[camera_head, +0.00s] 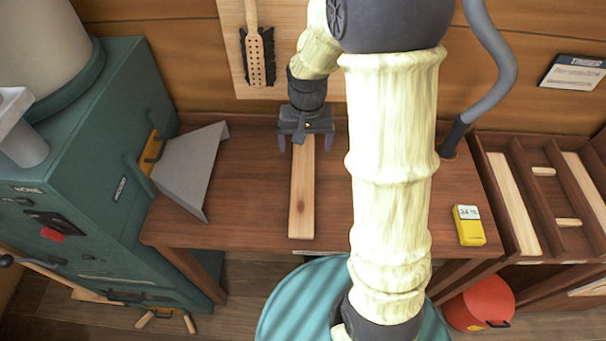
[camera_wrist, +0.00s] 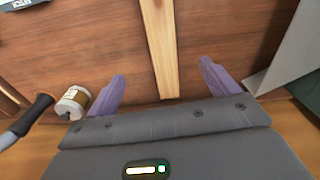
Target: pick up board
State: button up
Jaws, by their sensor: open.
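The board (camera_head: 302,195) is a narrow, pale wooden plank lying flat on the brown workbench (camera_head: 250,190), one end toward the front edge. Its far end runs under my gripper (camera_head: 305,143). My gripper is open, with one purple finger on each side of the board's line. In the wrist view the board (camera_wrist: 160,45) runs between the two spread fingers of my gripper (camera_wrist: 162,75), with a gap on both sides. I cannot tell how far the fingertips are above the bench.
A grey bent metal sheet (camera_head: 190,165) leans off the green machine (camera_head: 95,200) at left. A yellow box (camera_head: 468,226) stands at the bench's right. A slotted wooden rack (camera_head: 515,205) is beyond it. A jar (camera_wrist: 73,102) is in the wrist view.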

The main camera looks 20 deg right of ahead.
jog(key=w, duration=0.3)
jog(key=shift+w+f+m+g, duration=0.15)
jog(key=shift+m+g, duration=0.15)
jog(key=shift+m, duration=0.1)
jog(key=p, duration=0.3)
send_over(303, 178)
notch_tip(303, 178, down, 12)
jog(key=shift+w+a+f, duration=0.1)
jog(key=shift+a+f, duration=0.05)
jog(key=shift+f, duration=0.55)
jog(key=shift+f+p, duration=0.8)
jog(key=shift+f, duration=1.25)
